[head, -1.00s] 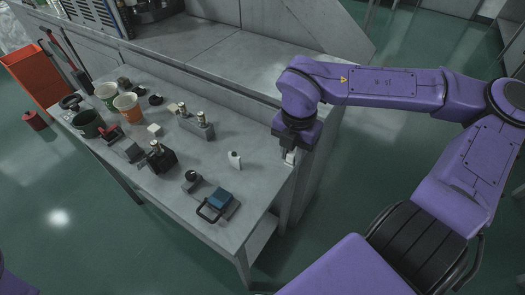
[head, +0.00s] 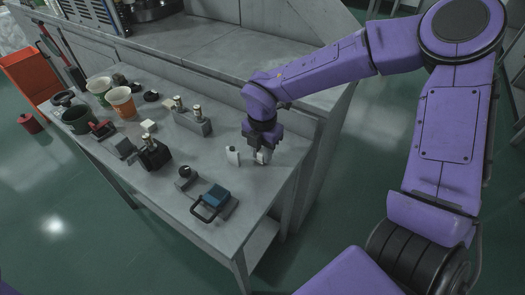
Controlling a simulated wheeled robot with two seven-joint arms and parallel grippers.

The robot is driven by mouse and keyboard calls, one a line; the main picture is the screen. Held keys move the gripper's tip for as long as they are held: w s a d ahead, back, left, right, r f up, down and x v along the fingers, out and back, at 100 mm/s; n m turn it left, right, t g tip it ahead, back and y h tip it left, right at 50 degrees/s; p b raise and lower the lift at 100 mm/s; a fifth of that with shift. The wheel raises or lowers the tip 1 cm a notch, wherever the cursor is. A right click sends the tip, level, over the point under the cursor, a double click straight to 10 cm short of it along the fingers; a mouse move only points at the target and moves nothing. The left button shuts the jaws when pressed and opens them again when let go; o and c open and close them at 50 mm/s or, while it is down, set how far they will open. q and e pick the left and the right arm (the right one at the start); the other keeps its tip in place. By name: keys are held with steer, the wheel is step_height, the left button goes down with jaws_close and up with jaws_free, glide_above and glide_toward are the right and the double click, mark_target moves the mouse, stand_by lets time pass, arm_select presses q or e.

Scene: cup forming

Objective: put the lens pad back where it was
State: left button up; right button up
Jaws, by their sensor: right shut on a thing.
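My right gripper (head: 261,150) points down over the right end of the grey table (head: 255,185). It is shut on a small pale thing (head: 264,157), mostly hidden by the fingers; I take it for the lens pad, but its shape is hard to make out. I cannot tell whether it touches the tabletop. A small white bottle-like thing (head: 233,156) stands just left of the gripper, close to it. My left gripper is out of view.
A blue block with a black handle (head: 212,198) and a dark knob (head: 185,174) lie near the front edge. A black device (head: 153,153), a grey block with metal posts (head: 193,120), a white block (head: 148,126) and cups (head: 122,102) fill the left. A raised ledge (head: 240,95) runs behind.

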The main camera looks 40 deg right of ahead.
mark_target(262, 151)
steer(key=shift+f, duration=0.15)
steer(key=o, duration=0.9)
steer(key=shift+o, duration=0.2)
step_height(262, 151, up, 12)
steer(key=shift+r, duration=0.2)
